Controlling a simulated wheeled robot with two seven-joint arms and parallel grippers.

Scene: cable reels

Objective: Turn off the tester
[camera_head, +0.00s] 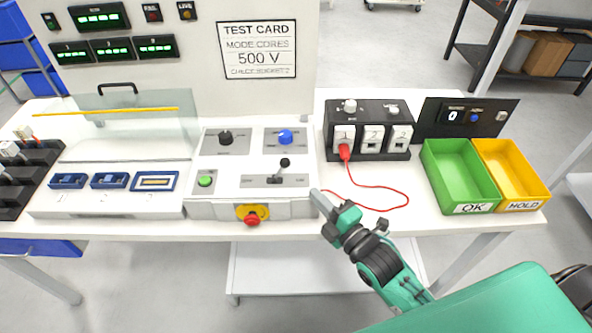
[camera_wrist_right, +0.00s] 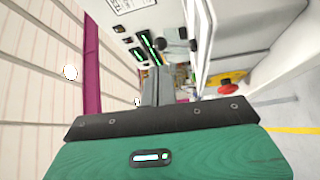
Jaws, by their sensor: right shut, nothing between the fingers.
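The tester's control box (camera_head: 215,208) stands at the middle of the bench. Its top has a black knob (camera_head: 226,138), a blue knob (camera_head: 285,137), a green button (camera_head: 205,180) and a black-knobbed lever (camera_head: 284,163). A red mushroom button (camera_head: 252,220) on a yellow plate is on its front face; it also shows in the wrist view (camera_wrist_right: 228,88). My right gripper (camera_head: 314,192) is shut and empty, its tip near the box's front right corner. It also shows shut in the wrist view (camera_wrist_right: 157,72). My left gripper is out of view.
Green displays (camera_head: 115,47) glow on the back panel beside a test card (camera_head: 258,50). A socket box (camera_head: 368,128) with a red lead, a green OK bin (camera_head: 458,175) and a yellow HOLD bin (camera_head: 511,172) stand right. A clear cover (camera_head: 130,125) is left.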

